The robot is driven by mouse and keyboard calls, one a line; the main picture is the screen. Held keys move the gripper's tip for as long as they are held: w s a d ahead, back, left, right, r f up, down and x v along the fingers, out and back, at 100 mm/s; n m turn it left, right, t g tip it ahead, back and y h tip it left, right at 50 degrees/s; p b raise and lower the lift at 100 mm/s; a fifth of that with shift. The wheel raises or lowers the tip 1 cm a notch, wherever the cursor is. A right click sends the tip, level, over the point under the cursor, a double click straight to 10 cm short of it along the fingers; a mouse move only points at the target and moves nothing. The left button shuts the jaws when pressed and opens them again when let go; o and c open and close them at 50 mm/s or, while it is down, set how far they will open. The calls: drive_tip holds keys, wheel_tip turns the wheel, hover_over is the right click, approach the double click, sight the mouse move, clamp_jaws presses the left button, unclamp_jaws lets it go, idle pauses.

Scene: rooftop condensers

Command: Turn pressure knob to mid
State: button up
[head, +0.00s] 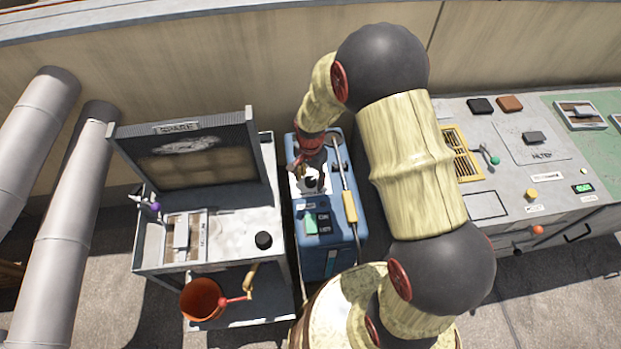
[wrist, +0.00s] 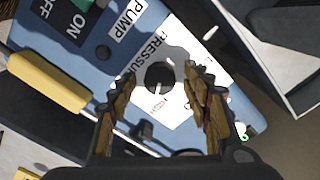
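The pressure knob (wrist: 159,77) is a round black dial on a white plate (wrist: 178,118) lettered "PRESSURE", with "HIGH" beside the knob. I cannot read its exact setting. The plate is on the blue pump unit (head: 322,262), and the knob (head: 311,184) also shows in the head view. My gripper (wrist: 158,74) is open, with one yellow-and-black finger on each side of the knob. A gap shows between the knob and each finger; I cannot tell how far the tips are above the plate. In the head view my gripper (head: 303,171) is just above the plate.
A yellow-handled lever (head: 349,206) and a green ON/OFF switch (head: 310,219) are on the same pump unit. A grey cart (head: 240,225) with another black knob (head: 263,240) stands left. A control bench (head: 510,165) stands right.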

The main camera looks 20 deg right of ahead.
drive_tip(key=shift+c, duration=1.2)
drive_tip(key=c, duration=0.7)
drive_tip(key=shift+c, duration=0.8)
drive_tip(key=shift+n, duration=0.3)
drive_tip(key=n+p, duration=0.3)
drive_tip(key=n, duration=0.2)
drive_tip(key=shift+r, duration=0.1)
drive_tip(key=n+p, duration=0.2)
drive_tip(key=n, duration=0.4)
drive_tip(key=shift+p, duration=0.3)
drive_tip(key=o, duration=1.2)
drive_tip(key=shift+c, duration=0.2)
